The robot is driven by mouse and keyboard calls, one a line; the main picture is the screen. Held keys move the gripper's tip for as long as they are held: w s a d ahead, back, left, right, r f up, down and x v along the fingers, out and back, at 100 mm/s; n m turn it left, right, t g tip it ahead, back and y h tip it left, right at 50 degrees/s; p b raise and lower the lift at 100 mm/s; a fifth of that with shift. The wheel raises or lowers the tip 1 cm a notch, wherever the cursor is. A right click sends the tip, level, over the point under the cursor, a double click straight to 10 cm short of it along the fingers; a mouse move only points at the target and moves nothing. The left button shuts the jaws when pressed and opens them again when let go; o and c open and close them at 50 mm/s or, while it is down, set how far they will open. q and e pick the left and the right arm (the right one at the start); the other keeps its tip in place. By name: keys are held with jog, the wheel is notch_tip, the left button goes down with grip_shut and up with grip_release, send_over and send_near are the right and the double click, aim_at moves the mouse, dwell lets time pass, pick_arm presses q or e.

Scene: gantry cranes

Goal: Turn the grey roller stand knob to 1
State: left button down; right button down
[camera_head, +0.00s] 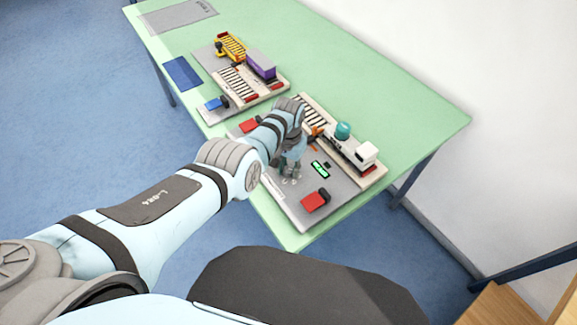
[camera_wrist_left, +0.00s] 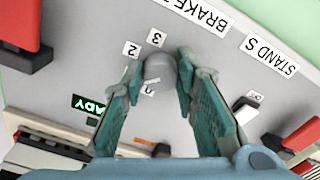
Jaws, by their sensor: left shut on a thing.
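The grey knob (camera_wrist_left: 160,70) stands on the grey panel (camera_wrist_left: 90,55) in the left wrist view. My left gripper (camera_wrist_left: 168,75) is shut on the knob, with a teal finger on each side of it. Tags marked 2 (camera_wrist_left: 132,49) and 3 (camera_wrist_left: 157,38) lie beside the knob. Another tag (camera_wrist_left: 150,88) is partly hidden at the knob's lower edge. I cannot tell which mark the knob points to. In the head view my left gripper (camera_head: 290,170) reaches down to the near panel (camera_head: 292,207), and the knob is hidden there. My right gripper is not in view.
A green display (camera_head: 321,169) and a red block (camera_head: 315,200) sit on the near panel. A second crane board (camera_head: 235,115) stands farther back. The green table (camera_head: 390,100) is clear on the right.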

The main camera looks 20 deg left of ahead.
aim_at(289, 169)
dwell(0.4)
pick_arm(q)
jog(key=c, duration=1.3)
grip_release()
jog(key=shift+r, duration=0.1)
notch_tip(289, 169, up, 12)
jog(key=shift+d+f, duration=0.1)
